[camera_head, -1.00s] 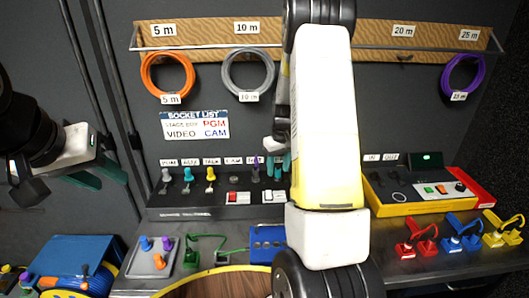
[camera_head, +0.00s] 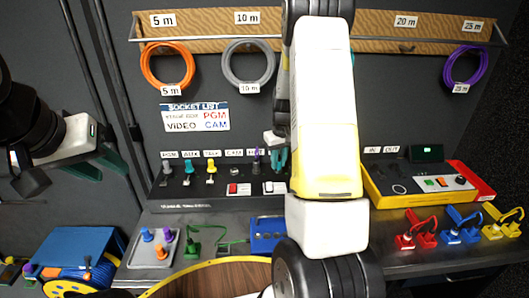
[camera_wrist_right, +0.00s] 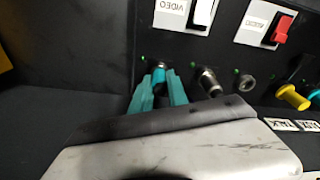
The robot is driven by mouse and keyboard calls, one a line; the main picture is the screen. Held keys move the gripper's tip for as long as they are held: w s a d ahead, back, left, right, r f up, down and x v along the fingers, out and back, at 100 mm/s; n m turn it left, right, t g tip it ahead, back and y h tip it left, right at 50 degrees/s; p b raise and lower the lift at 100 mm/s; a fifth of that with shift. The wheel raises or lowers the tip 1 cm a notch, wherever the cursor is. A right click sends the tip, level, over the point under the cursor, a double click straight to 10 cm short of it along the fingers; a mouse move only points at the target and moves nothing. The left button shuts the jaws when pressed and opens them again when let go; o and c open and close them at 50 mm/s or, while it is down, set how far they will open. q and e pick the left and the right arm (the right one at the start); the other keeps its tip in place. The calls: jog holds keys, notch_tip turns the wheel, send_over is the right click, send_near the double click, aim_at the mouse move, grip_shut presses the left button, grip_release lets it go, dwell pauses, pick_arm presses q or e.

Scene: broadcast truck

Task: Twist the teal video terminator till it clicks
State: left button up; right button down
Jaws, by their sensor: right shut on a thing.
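In the head view my right gripper (camera_head: 276,158) is at the right part of the socket panel (camera_head: 215,192), and my arm and fingers hide the terminator there. I cannot tell the terminator's turn angle. My left gripper (camera_head: 102,165) hangs at the left, its fingers apart and empty, away from the panel.
A grey connector (camera_wrist_right: 209,82) and an empty-looking socket (camera_wrist_right: 246,82) sit close beside the terminator. A yellow-edged device (camera_head: 415,184), a plug tray (camera_head: 153,249) and a blue cable reel (camera_head: 80,262) stand around.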

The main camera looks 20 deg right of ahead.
jog(key=m, duration=0.3)
jog(key=shift+m+h, duration=0.4)
jog(key=shift+m, duration=1.5)
jog(key=shift+m, duration=1.7)
